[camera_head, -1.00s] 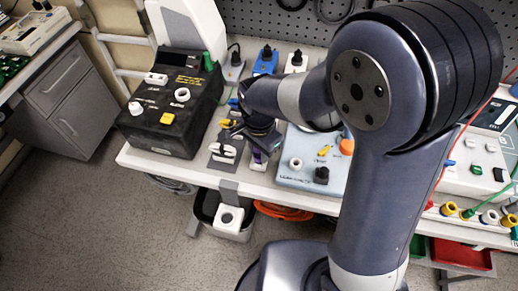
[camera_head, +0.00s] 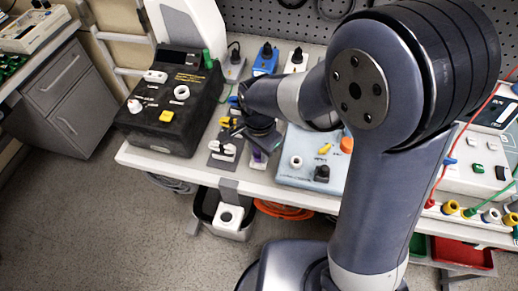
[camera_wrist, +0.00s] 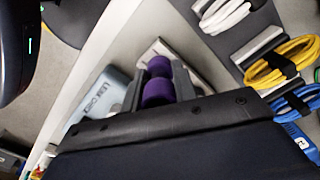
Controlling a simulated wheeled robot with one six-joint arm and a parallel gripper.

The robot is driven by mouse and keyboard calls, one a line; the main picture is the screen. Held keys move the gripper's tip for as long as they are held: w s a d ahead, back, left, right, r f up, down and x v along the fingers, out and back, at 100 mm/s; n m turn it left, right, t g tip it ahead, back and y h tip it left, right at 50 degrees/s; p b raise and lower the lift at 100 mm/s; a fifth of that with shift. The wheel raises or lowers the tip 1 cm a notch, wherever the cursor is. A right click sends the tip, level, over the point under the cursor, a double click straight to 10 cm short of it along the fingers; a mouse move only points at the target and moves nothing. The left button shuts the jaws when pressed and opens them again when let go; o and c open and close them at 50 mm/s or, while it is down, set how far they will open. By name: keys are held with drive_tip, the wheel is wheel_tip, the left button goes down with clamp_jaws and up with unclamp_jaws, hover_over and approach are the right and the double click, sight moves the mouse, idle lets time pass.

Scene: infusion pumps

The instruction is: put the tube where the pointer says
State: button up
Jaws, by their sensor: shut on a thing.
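A purple rounded thing, which looks like the tube (camera_wrist: 158,86), sits between the fingers of my gripper (camera_wrist: 160,88) in the wrist view. My gripper is shut on it, and a pale plate shows behind it. In the head view a bit of the purple (camera_head: 257,156) shows below my gripper (camera_head: 256,146), at the bench's front edge. A light blue box (camera_head: 292,179) stands just right of it, with a yellow lever-like knob (camera_head: 323,149). I cannot tell whether that knob is the pointer. My arm hides part of the bench.
White (camera_wrist: 226,14), yellow (camera_wrist: 282,62) and blue (camera_wrist: 298,101) coils lie in a row beside my gripper. A black box (camera_head: 160,130) with knobs stands left on the bench (camera_head: 275,188). A grey bin (camera_head: 222,218) is below the edge. A panel with sockets is at right.

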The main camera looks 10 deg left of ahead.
idle(0.3)
drive_tip(key=o, duration=1.5)
wheel_tip(320, 180, up, 7)
drive_tip(key=p, duration=0.5)
